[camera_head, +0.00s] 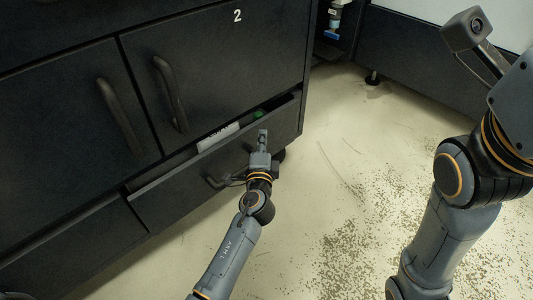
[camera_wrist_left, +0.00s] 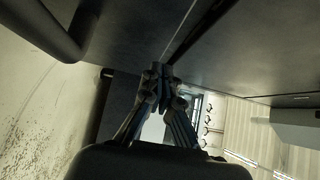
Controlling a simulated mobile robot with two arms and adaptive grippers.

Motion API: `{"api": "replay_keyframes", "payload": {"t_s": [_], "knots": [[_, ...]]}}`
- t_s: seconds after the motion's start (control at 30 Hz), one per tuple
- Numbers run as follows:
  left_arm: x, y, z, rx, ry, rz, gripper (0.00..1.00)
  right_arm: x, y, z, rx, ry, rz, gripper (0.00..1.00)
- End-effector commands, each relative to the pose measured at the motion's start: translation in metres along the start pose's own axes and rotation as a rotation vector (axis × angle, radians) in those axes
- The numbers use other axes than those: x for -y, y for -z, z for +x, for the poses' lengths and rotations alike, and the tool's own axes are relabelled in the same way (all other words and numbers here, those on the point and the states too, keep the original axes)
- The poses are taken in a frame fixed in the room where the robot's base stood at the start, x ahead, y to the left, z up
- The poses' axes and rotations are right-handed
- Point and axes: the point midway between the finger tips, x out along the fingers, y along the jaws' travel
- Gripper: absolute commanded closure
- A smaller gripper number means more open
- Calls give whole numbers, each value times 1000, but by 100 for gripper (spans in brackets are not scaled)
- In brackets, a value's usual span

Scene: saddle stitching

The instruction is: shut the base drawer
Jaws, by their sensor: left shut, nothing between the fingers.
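The base drawer (camera_head: 178,196) is low in the black cabinet. It stands partly open, with a gap behind the top edge of its front. A bar handle (camera_head: 215,183) is on the front, partly hidden by my left wrist. My left gripper (camera_head: 263,135) is shut and empty, in front of the right part of the drawer front. I cannot tell if it touches. In the left wrist view its fingertips (camera_wrist_left: 160,76) are together, close to dark panels, with a dark curved bar at the upper left. My right arm shows at the right, but its fingers are out of view.
A white label or box (camera_head: 218,137) and something green show in the drawer's gap. Cabinet doors with handles (camera_head: 171,94) and the number 2 are above. The speckled floor (camera_head: 340,170) right of the cabinet is clear. Another dark unit stands at the back right.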

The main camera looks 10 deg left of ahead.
Motion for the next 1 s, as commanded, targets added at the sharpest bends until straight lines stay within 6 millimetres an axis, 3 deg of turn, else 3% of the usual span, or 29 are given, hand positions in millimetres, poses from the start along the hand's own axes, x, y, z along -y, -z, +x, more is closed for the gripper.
{"api": "replay_keyframes", "payload": {"t_s": [0.2,0.67,0.9,1.0], "knots": [[0,-13,14,-3,1,0,100,1,3,2,-10,3,-1,100],[1,-18,18,-2,1,1,100,1,3,2,-11,4,-1,100],[2,-45,45,1,2,2,100,0,2,3,-10,3,-1,100],[2,-48,49,-2,2,0,100,0,0,1,-1,0,0,100]]}}
